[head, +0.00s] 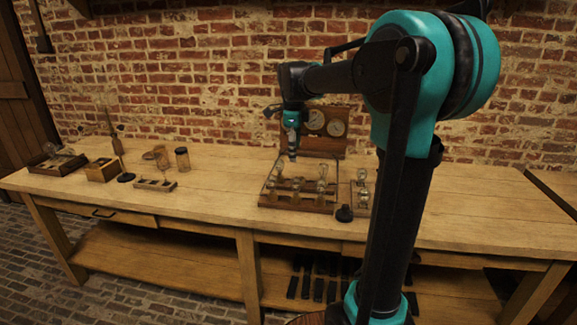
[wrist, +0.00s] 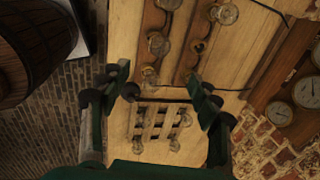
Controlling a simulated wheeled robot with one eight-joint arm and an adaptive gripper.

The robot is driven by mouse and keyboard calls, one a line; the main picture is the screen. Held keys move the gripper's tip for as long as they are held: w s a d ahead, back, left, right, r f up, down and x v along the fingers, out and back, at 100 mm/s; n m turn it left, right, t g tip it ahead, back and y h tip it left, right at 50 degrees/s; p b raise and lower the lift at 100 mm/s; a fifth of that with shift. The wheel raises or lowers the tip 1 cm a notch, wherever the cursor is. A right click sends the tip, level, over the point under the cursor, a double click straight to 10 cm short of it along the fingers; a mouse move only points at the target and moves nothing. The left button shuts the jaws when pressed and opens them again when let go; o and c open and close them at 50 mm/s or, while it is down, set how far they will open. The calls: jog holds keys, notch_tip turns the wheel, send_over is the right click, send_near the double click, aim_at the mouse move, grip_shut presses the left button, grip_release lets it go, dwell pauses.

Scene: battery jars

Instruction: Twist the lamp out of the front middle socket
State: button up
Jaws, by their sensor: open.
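The lamp board (head: 298,206) stands on the bench with glass lamps in two rows of sockets. The front middle lamp (head: 297,185) is upright in its socket, with other front-row lamps on either side. In the wrist view the board's front strip (wrist: 152,22) carries several lamps, and the middle one appears to be this lamp (wrist: 158,44). My gripper (head: 292,156) hangs above the board, pointing down. In the wrist view its fingers are apart with nothing held between them (wrist: 167,95). The lamp is apart from the fingers.
A small lamp rack (head: 361,196) stands right of the board, with a black round object (head: 344,213) in front. A gauge panel (head: 313,128) is behind. Jars (head: 182,160) and a small tray (head: 155,185) are at left. The bench between is clear.

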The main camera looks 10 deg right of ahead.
aim_at(297, 178)
jog(key=x, duration=1.6)
jog(key=shift+w+f, duration=0.1)
jog(key=shift+f, duration=0.2)
jog(key=c, duration=1.4)
jog(key=n+y, duration=0.1)
jog(key=n, duration=0.4)
jog(key=shift+d, duration=0.1)
jog(key=shift+n, duration=0.7)
jog(key=n+y, duration=0.1)
jog(key=n, duration=0.1)
jog(key=shift+n, duration=0.4)
jog(key=n, duration=0.3)
jog(key=shift+n+g+y, duration=0.3)
